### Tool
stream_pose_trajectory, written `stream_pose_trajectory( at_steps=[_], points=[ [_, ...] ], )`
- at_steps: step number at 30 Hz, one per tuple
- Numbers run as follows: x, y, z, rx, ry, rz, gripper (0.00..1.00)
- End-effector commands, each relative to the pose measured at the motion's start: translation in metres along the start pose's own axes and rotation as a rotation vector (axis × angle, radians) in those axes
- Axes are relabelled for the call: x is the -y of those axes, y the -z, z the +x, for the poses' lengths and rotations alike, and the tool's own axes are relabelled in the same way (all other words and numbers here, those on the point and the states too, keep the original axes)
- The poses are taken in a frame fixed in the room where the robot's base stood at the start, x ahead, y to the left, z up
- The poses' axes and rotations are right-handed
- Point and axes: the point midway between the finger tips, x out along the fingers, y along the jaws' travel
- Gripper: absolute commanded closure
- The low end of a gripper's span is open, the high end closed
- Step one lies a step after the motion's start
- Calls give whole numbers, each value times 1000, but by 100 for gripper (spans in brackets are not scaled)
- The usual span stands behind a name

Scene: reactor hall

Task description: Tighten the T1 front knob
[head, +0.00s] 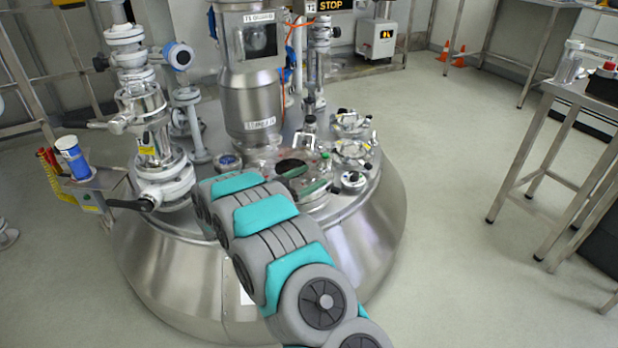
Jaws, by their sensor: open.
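The steel reactor vessel (365,235) stands in the middle of the head view, with labels on its central column (252,95) too small to read surely. On its lid is a round hatch with a dark glass (291,168) and green-edged parts. Knob-like fittings stand around it: one at the right front (353,180), one at the left (228,161) and others behind. I cannot tell which is the T1 front knob; my arm covers part of the lid's front. My arm reaches from the bottom over the lid's front left. My gripper is not visible.
White pipework and valves (160,150) rise at the left of the lid, near my arm's far end. A blue-and-white canister (73,158) sits on a side bracket. Steel tables (590,95) stand at the right. The floor (450,170) between vessel and tables is clear.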

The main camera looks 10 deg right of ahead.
Motion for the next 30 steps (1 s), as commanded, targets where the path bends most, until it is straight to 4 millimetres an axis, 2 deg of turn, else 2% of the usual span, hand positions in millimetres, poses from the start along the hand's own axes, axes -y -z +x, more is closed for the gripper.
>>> stream_pose_trajectory(
  at_steps=[5, 8, 15, 21, 30],
  points=[
    [0, -1, -2, 1, 1, -1, 6],
    [0, -2, -11, 1, 1, -1, 6],
    [1, -2, -50, 2, 4, -1, 6],
    [1, -1, -73, 1, 2, 0, 6],
    [0, 0, -78, 0, 0, 0, 6]
  ],
)
